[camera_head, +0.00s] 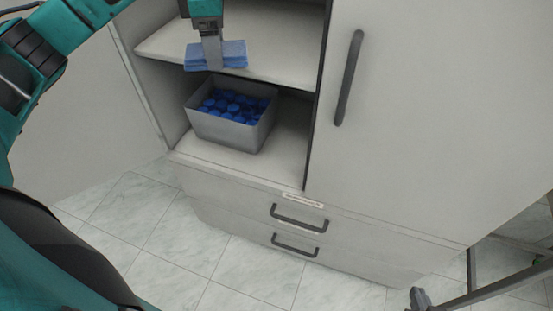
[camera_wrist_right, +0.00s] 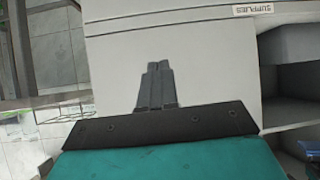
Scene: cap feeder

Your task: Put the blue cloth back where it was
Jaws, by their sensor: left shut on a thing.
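The blue cloth (camera_head: 234,55) is a folded, flat stack at the front edge of the cabinet's upper shelf (camera_head: 275,66). My left gripper (camera_head: 213,65) reaches down from the top of the head view and is shut on the cloth. Whether the cloth rests on the shelf or hangs just above it, I cannot tell. My right gripper (camera_wrist_right: 157,70) shows in the right wrist view with its fingers together and nothing between them, in front of a pale cabinet surface.
A grey bin (camera_head: 222,132) of blue caps (camera_head: 237,106) stands on the lower shelf (camera_head: 280,158). The closed right door (camera_head: 420,120) has a dark handle (camera_head: 349,78). Drawers (camera_head: 300,228) lie below. A dark metal frame (camera_head: 485,293) stands at lower right. The tiled floor in front is clear.

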